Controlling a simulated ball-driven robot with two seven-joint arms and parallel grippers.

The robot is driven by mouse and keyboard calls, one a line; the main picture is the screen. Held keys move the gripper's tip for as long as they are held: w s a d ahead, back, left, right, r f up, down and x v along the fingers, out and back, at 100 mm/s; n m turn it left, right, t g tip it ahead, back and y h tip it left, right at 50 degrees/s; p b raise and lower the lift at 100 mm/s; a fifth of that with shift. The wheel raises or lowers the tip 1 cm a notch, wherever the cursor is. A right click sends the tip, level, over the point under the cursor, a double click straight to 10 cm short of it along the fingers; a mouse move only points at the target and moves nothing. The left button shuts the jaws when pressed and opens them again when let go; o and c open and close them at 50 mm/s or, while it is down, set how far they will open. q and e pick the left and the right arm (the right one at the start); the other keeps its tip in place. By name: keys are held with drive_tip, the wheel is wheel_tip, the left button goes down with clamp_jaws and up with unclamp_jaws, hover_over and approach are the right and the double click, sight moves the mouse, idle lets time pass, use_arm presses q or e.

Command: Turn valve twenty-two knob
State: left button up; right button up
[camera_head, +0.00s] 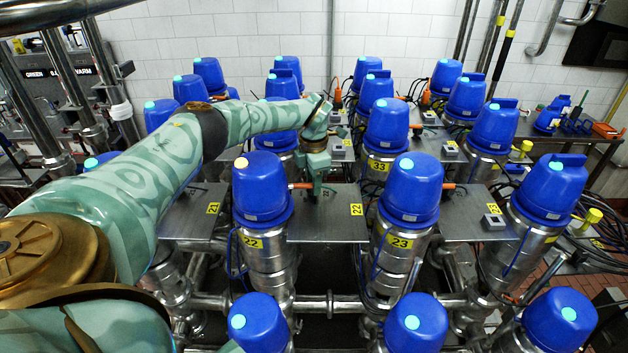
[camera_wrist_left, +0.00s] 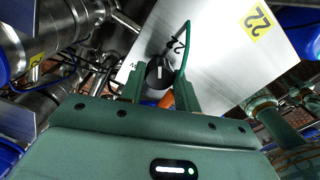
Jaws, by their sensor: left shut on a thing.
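The valve twenty-two knob (camera_wrist_left: 158,73) is a black knob with a pale mark, on a metal plate (camera_wrist_left: 222,45) with a yellow 22 label (camera_wrist_left: 258,22). In the head view this plate (camera_head: 310,229) also carries a 22 label (camera_head: 356,209), and my gripper hides the knob. My left gripper (camera_head: 317,187) points down at the plate. In the left wrist view its fingers (camera_wrist_left: 159,84) lie on either side of the knob and are shut on it. The blue-capped valve 22 (camera_head: 260,190), with an orange dot on top, stands just left of the gripper. My right gripper is out of view.
Rows of blue-capped valves surround the plate. Valve 23 (camera_head: 410,190) stands close on the right, and valve 33 (camera_head: 387,127) is behind it. My left arm passes over the valves at left.

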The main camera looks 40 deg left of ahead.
use_arm(q)
drive_tip(key=m, duration=0.6)
drive_tip(key=shift+a+r+m, duration=0.1)
drive_tip(key=shift+r+m, duration=0.1)
drive_tip(key=shift+m, duration=0.1)
drive_tip(key=shift+w, duration=0.1)
idle(0.4)
drive_tip(key=o, duration=1)
drive_tip(key=shift+a, duration=0.1)
drive_tip(key=shift+f, duration=0.1)
drive_tip(key=r+b, duration=0.2)
drive_tip(key=r, duration=1.4)
drive_tip(key=shift+s+r, duration=0.2)
